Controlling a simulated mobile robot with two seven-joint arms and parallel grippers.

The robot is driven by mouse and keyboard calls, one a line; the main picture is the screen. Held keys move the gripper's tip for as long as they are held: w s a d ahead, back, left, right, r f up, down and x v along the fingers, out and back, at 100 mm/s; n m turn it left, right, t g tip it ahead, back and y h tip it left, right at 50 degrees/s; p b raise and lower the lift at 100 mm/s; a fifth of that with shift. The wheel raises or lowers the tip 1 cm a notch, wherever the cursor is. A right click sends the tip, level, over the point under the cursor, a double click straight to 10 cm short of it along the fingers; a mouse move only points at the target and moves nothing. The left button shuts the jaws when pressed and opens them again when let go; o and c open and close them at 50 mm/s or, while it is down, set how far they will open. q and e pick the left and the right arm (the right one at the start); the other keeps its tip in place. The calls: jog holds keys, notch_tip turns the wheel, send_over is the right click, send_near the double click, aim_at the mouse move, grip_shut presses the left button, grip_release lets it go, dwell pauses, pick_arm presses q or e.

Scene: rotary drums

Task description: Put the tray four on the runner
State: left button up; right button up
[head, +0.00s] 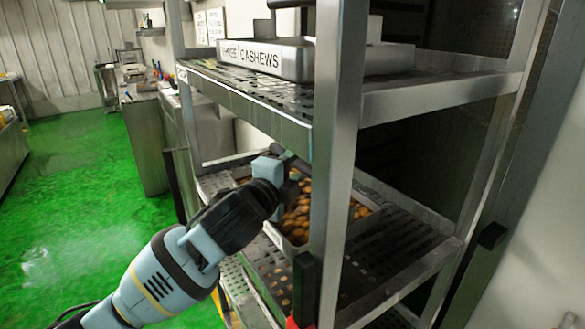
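A metal tray of brown nuts (297,214) sits on the middle perforated shelf (400,237) of a steel rack. Its label does not show, so I cannot tell its number, and a rack post hides part of it. My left gripper (290,168) is at the near left side of this tray, by its rim and below the upper shelf. Its fingers are small and partly hidden; I cannot tell whether they are open or touch the tray. My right gripper is not clearly in view. No part is plainly identifiable as the runner.
A tray marked "THREE | CASHEWS" (262,60) stands on the upper shelf (255,100). The rack's front post (336,140) stands close to my gripper. A black piece with red at its foot (305,288) is low by the post. Green floor (80,190) is open at left.

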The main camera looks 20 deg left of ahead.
pick_arm(q)
jog(key=shift+s+r, duration=0.1)
jog(key=shift+s, duration=0.05)
jog(key=s+a, duration=0.1)
jog(key=s, duration=1)
jog(key=shift+s+a, duration=0.3)
